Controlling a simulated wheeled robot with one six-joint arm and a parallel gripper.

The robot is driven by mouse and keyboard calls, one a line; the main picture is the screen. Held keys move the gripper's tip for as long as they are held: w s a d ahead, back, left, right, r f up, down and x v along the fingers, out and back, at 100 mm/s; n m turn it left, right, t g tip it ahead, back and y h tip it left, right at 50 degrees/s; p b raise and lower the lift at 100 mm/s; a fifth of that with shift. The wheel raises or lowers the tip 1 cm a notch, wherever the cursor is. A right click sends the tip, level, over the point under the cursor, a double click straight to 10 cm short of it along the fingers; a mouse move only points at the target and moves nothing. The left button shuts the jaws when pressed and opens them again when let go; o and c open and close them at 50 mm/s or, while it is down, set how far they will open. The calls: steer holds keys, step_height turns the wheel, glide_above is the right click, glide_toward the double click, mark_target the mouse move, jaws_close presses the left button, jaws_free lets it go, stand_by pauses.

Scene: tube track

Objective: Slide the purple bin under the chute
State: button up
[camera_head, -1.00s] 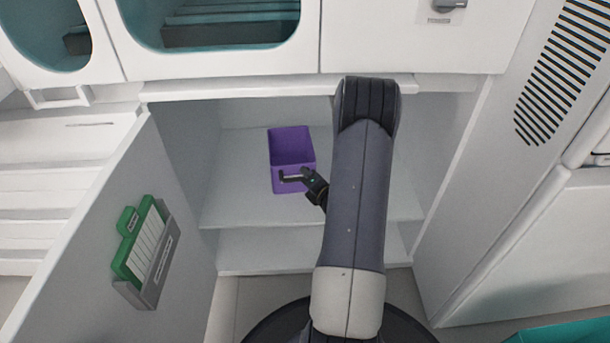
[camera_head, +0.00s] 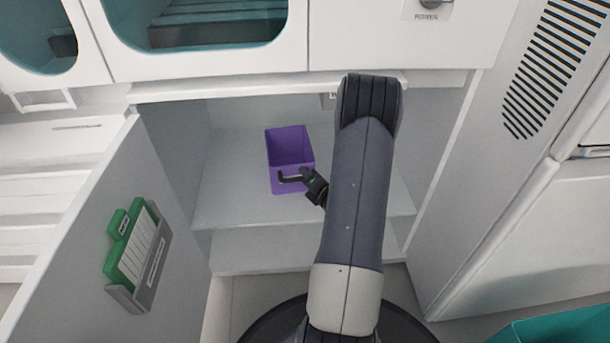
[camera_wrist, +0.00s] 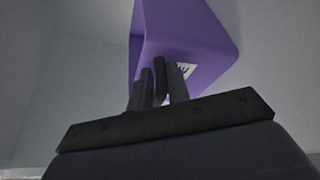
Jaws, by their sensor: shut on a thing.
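The purple bin (camera_head: 290,147) stands upright and looks empty on the shelf inside the open cabinet. My gripper (camera_head: 283,178) is at the bin's front face, shut on what looks like its handle. In the wrist view the purple bin (camera_wrist: 190,35) fills the top, with a white label beside my gripper (camera_wrist: 160,75). A small part that may be the chute (camera_head: 328,101) shows under the cabinet's top edge, mostly hidden behind my arm.
The cabinet's shelf (camera_head: 235,205) has free room left of the bin. The open door (camera_head: 85,235), with a green and grey clipboard holder (camera_head: 138,255), stands at the left. A vented panel (camera_head: 540,85) rises at the right. A teal container (camera_head: 560,328) shows at the bottom right.

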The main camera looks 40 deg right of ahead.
steer(key=shift+s+d, duration=0.75)
steer(key=shift+s, duration=0.35)
steer(key=shift+s+d, duration=0.6)
steer(key=shift+s, duration=0.25)
steer(key=shift+s+d, duration=0.55)
steer(key=shift+s, duration=0.25)
steer(key=shift+s+d, duration=0.6)
steer(key=shift+s, duration=0.25)
steer(key=shift+s+d, duration=0.55)
steer(key=shift+s, duration=0.25)
jaws_close()
steer(key=shift+s+d, duration=0.55)
steer(key=shift+s, duration=0.3)
steer(key=shift+s+d, duration=0.55)
steer(key=shift+s, duration=0.25)
steer(key=o, duration=0.9)
jaws_free()
